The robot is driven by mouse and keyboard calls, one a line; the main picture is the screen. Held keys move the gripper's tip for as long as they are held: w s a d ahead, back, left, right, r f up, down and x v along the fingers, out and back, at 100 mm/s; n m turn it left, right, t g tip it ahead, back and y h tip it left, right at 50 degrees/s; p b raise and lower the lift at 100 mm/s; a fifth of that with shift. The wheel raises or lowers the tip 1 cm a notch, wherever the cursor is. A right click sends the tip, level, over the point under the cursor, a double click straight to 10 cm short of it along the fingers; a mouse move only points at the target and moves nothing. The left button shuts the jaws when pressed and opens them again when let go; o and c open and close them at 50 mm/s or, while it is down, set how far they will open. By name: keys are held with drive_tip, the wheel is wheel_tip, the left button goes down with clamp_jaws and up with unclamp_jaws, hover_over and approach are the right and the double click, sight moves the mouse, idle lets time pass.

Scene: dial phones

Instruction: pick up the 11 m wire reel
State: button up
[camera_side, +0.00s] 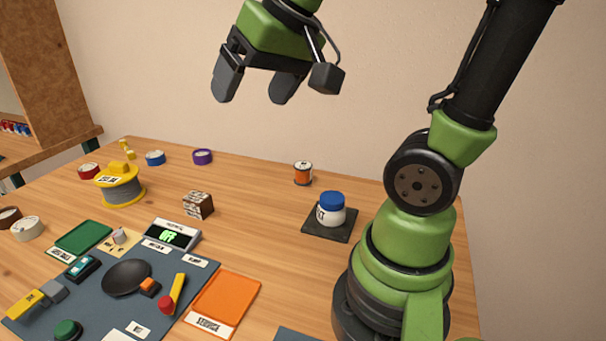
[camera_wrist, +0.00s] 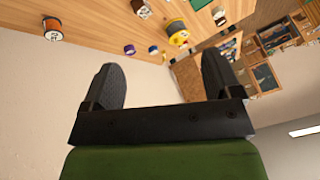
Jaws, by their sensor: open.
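A yellow reel wound with grey wire (camera_side: 121,190) stands on the wooden table at the back left. It has a label on top that I cannot read surely. It also shows near the top of the wrist view (camera_wrist: 178,36). A smaller spool with an orange-red winding (camera_side: 303,174) stands at the back right of the table and shows in the wrist view (camera_wrist: 53,29). Neither shows a length I can read. My gripper (camera_side: 252,98) is open and empty, high above the table and apart from both. Its two fingers (camera_wrist: 160,75) are spread in the wrist view.
A blue-lidded jar (camera_side: 331,210) stands on a dark pad beside my arm's base. A patterned box (camera_side: 198,205) stands midtable. Tape rolls (camera_side: 202,157) line the back.

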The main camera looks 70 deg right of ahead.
drive_tip(key=w+d+f+m+g+h, duration=0.1)
drive_tip(key=w+d+f, duration=0.2)
drive_tip(key=w+d, duration=0.3)
drive_tip(key=m+g+h, duration=0.1)
drive_tip(key=m+g, duration=0.2)
approach(303, 165)
drive_tip(key=shift+w+a+f, duration=0.35)
drive_tip(key=shift+w+f, duration=0.3)
drive_tip(key=shift+w, duration=0.1)
drive_tip(key=x, duration=0.3)
drive_tip(key=s+x, duration=0.1)
drive_tip(key=x, duration=0.1)
drive_tip(key=shift+d+f, duration=0.2)
drive_tip(key=shift+d, duration=0.2)
drive_tip(key=x, duration=0.5)
drive_tip(key=shift+s+d+f, duration=0.1)
drive_tip(key=shift+f, duration=0.25)
drive_tip(key=c, duration=1)
